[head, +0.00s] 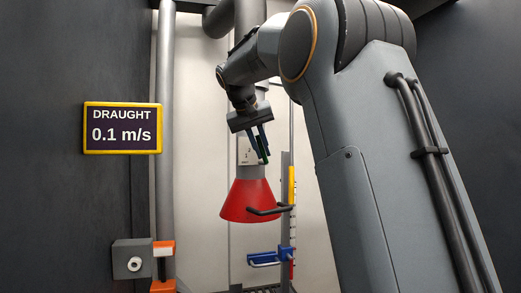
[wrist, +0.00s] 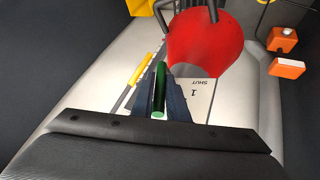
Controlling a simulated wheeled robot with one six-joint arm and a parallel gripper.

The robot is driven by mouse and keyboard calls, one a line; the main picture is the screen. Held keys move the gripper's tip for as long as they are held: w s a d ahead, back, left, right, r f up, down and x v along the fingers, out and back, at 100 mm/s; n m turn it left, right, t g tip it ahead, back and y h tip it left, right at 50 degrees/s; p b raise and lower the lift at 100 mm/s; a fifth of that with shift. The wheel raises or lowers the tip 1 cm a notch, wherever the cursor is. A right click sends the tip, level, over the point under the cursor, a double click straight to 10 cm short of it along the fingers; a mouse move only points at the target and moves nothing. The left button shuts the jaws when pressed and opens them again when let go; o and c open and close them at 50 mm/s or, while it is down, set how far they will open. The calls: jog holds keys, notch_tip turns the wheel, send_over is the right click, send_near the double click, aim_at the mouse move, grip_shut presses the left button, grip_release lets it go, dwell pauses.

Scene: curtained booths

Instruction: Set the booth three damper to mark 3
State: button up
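The damper's green handle (wrist: 160,88) shows in the wrist view between the two dark fingers of my gripper (wrist: 166,98), which appear shut on it. In the head view my gripper (head: 261,150) is at the duct just above the red hood, with a bit of green at its fingertips. The pale mark plate (wrist: 197,97) beside the handle reads SHUT and 1, upside down in the wrist view; other marks are hidden by my fingers or too small to read. In the head view part of the plate (head: 244,152) shows left of my fingers.
A red cone hood (head: 246,200) with a black bar handle hangs below the plate. A DRAUGHT display (head: 122,128) on the left curtain reads 0.1 m/s. A blue bracket (head: 265,258) sits on the rail at right. An orange-topped fitting (head: 163,248) and grey box stand at lower left.

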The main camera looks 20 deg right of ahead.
aim_at(260, 144)
jog(key=o, duration=0.4)
jog(key=shift+c, duration=0.2)
jog(key=b+v, duration=0.2)
jog(key=v, duration=0.5)
jog(key=shift+s+a+r, duration=0.15)
jog(key=shift+a+r, duration=0.1)
jog(key=shift+r, duration=0.05)
